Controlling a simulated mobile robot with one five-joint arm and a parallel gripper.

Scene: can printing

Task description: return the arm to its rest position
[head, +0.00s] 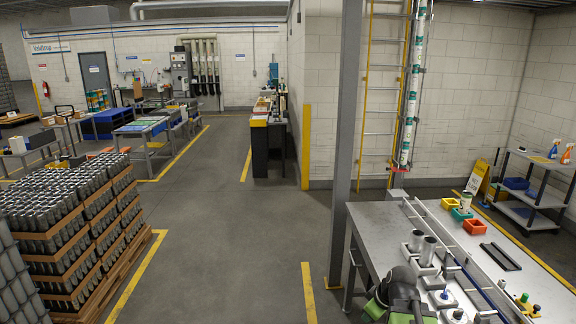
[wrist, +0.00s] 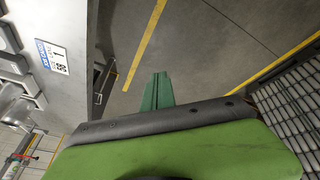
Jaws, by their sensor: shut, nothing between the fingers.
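My gripper (wrist: 158,80) shows in the wrist view as narrow green fingers held together, with nothing between them. They point out over the grey floor, beyond the black and green body of my wrist. In the head view, part of my green and dark grey arm shows at the bottom, in front of the left edge of the metal workbench (head: 371,222). The fingertips cannot be made out there.
The workbench carries metal cans (head: 427,250), fixtures, and red, yellow and green bins (head: 475,226). Stacked can pallets (head: 70,235) stand at left. A grey post (head: 345,120) rises beside the bench. The floor aisle (head: 225,230) between pallets and bench is clear.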

